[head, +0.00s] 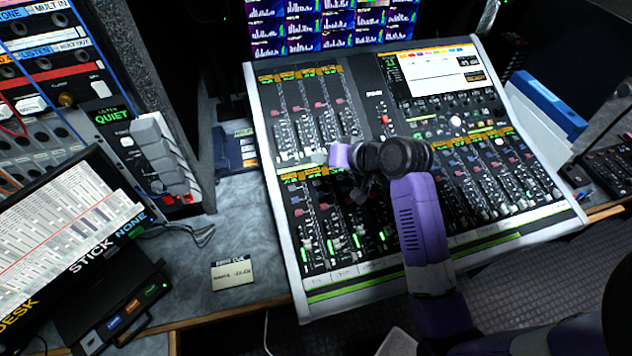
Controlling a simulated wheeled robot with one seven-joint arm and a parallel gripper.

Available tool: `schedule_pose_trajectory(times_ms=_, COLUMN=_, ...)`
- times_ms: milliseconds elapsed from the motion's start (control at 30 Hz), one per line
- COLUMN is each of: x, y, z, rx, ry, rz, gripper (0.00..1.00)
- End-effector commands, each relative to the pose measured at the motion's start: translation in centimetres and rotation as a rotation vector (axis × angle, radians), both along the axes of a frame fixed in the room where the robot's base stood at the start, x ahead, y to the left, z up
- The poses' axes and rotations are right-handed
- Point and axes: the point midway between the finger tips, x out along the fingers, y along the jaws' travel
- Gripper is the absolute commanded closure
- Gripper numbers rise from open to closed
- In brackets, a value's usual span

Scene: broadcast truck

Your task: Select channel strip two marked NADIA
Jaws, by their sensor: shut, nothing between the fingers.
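The mixing console (292,283) fills the middle of the head view, tilted, with an upper left bank of strips and a lower bank running its width. Yellow label bars (300,75) top the banks; their names are too small to read, so I cannot tell which strip is marked NADIA. The lower bank's second strip from the left (330,228) shows left of my arm. My gripper (362,190) is over the console's left-middle part, shut and empty, partly hidden by my wrist. I cannot tell whether it touches the panel. My arm covers some middle strips.
A small cream card (232,273) lies on the grey desk left of the console. Monitors (330,25) are behind. A blue binder (548,103) lies at the right.

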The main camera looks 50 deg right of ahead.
Motion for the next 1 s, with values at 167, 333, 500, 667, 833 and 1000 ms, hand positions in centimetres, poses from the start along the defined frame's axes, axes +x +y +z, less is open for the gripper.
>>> schedule_pose_trajectory(times_ms=167, x=0.1, y=-0.1, z=-1.3, rx=0.000, ry=0.000, rz=0.000, gripper=1.00)
schedule_pose_trajectory(times_ms=333, x=0.3, y=-0.2, z=-3.2, rx=-0.001, ry=0.000, rz=-0.001, gripper=1.00)
schedule_pose_trajectory(times_ms=500, x=0.5, y=-0.4, z=-5.3, rx=-0.001, ry=0.000, rz=-0.001, gripper=1.00)
schedule_pose_trajectory(times_ms=667, x=0.7, y=-0.5, z=-7.0, rx=0.000, ry=0.001, rz=0.000, gripper=1.00)
schedule_pose_trajectory(times_ms=833, x=0.9, y=-0.6, z=-8.3, rx=0.000, ry=0.000, rz=0.000, gripper=1.00)
schedule_pose_trajectory(times_ms=1000, x=1.0, y=-0.7, z=-8.6, rx=0.000, ry=0.000, rz=0.000, gripper=1.00)
